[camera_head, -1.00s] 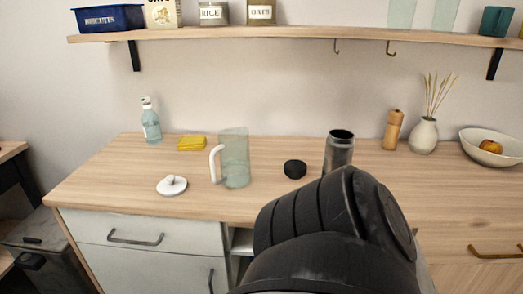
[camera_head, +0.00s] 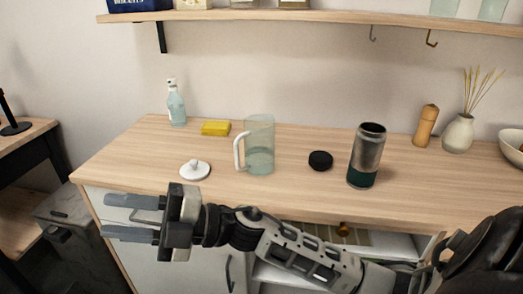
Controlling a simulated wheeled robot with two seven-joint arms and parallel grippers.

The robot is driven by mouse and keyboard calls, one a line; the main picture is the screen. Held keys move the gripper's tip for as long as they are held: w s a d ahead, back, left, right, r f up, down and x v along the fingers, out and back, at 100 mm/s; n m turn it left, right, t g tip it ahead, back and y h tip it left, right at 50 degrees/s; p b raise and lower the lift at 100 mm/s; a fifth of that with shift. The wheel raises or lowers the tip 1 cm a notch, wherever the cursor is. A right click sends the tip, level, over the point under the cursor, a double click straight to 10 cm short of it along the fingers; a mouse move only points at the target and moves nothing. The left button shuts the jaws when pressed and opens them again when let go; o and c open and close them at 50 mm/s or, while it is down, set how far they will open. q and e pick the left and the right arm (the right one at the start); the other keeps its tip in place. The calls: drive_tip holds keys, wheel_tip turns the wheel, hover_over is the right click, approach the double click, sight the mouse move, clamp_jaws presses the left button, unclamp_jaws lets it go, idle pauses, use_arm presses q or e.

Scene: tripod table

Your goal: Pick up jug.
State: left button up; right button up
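The jug (camera_head: 261,152) is a see-through pale green vessel with a white handle on its left side. It stands upright on the wooden counter (camera_head: 290,203), left of a dark steel flask (camera_head: 366,158). A white round lid with a knob (camera_head: 195,170) lies on the counter to the jug's lower left. My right gripper (camera_head: 104,217) reaches in from the right, in front of the counter's front edge. Its two fingers point left and are spread apart with nothing between them. It is apart from the jug, to its lower left in the picture. My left gripper is out of view.
A black cap (camera_head: 320,160) lies between jug and flask. A spray bottle (camera_head: 176,103) and yellow sponge (camera_head: 215,129) stand behind on the left. A pepper mill (camera_head: 426,125), reed vase (camera_head: 458,134) and bowl (camera_head: 513,145) are at right. A shelf (camera_head: 330,16) hangs above.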

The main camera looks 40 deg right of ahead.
drive_tip(key=n+g+h, duration=0.1)
drive_tip(key=n+g, duration=0.5)
drive_tip(key=n, duration=0.2)
drive_tip(key=h, duration=1.9)
approach(236, 152)
drive_tip(key=shift+t, duration=0.5)
drive_tip(key=shift+s+p+x, duration=0.15)
drive_tip(key=shift+p+x, duration=0.05)
drive_tip(key=shift+x, duration=2.45)
drive_tip(key=shift+s+p+x, duration=0.15)
drive_tip(key=shift+s+x, duration=0.05)
drive_tip(key=shift+x, duration=2.5)
drive_tip(key=shift+d, duration=0.2)
clamp_jaws()
